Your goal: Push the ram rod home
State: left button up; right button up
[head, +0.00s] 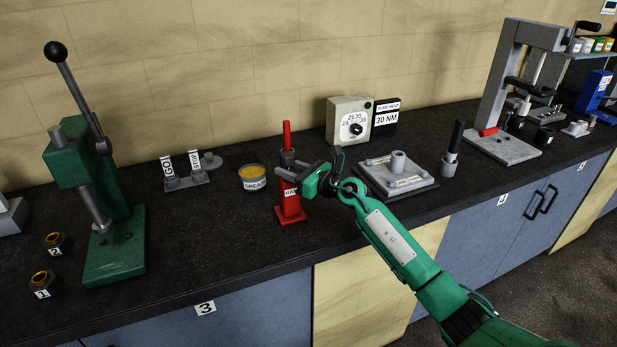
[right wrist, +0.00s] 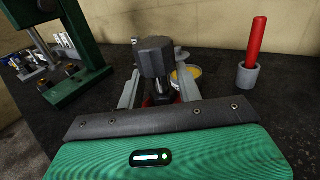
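The ram's red body (head: 290,208), with a partly covered white label, stands near the counter's front edge in the head view. In the right wrist view, the ram rod (right wrist: 155,57) shows a dark grey, blocky head on a narrower shaft and looks upright. A little red shows below it. My right gripper (head: 298,176) is at the top of the red body. Its two grey fingers (right wrist: 159,82) lie on either side of the rod and look spread, with a gap on the right side. Contact on the left is unclear. My left gripper is out of view.
Just behind are a red stick in a grey cup (head: 288,158) and a grease tin (head: 253,178). A grey plate with a boss (head: 397,183) lies to the right, and a green lever press (head: 115,240) stands left. The counter between press and ram is largely clear.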

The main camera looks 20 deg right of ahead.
jog(key=b+v, duration=0.3)
jog(key=v, duration=1)
